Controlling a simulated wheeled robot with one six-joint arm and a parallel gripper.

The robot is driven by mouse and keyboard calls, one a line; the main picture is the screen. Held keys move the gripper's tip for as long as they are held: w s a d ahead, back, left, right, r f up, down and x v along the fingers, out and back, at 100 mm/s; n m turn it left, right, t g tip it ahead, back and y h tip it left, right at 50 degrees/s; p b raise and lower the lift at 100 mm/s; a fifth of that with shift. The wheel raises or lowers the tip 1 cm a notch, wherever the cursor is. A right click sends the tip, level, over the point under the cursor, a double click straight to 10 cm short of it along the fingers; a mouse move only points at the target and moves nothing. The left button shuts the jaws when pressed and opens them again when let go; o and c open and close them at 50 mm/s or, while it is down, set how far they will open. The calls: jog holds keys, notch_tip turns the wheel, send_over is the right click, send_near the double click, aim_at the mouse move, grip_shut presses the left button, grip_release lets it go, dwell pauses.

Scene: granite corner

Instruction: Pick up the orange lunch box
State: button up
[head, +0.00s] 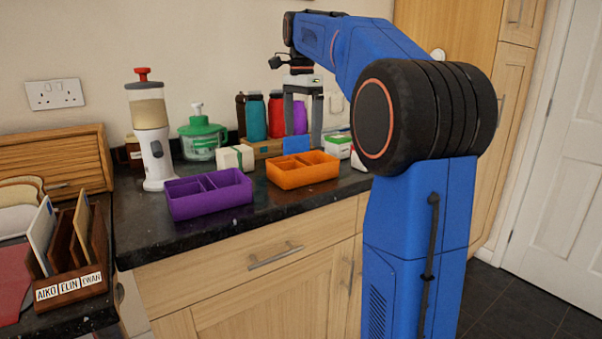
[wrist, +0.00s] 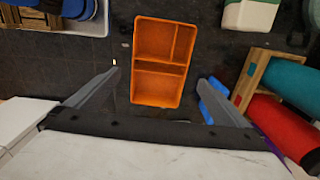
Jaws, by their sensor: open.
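The orange lunch box (head: 303,171) is an open, divided tray on the dark granite worktop, near its front edge. The wrist view shows it from above (wrist: 158,97), with one larger compartment, another below it and a narrow one at the side. My gripper (head: 303,142) is open and empty, pointing down above and behind the box in the head view. In the wrist view my fingers (wrist: 160,76) stand apart on either side of the box's picture, and the box looks to lie below them, not touched. A purple divided box (head: 208,193) sits to its left.
A blue item (head: 296,144) is close behind the orange box and shows by the right finger in the wrist view (wrist: 214,100). Teal (head: 256,118) and red bottles (head: 276,116) stand behind. A white-and-green carton (head: 338,146) is right; a cream carton (head: 235,158) is left.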

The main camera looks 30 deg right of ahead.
aim_at(302, 160)
jog(key=shift+f, duration=4.75)
jog(key=c, duration=0.9)
jog(key=shift+r, duration=0.15)
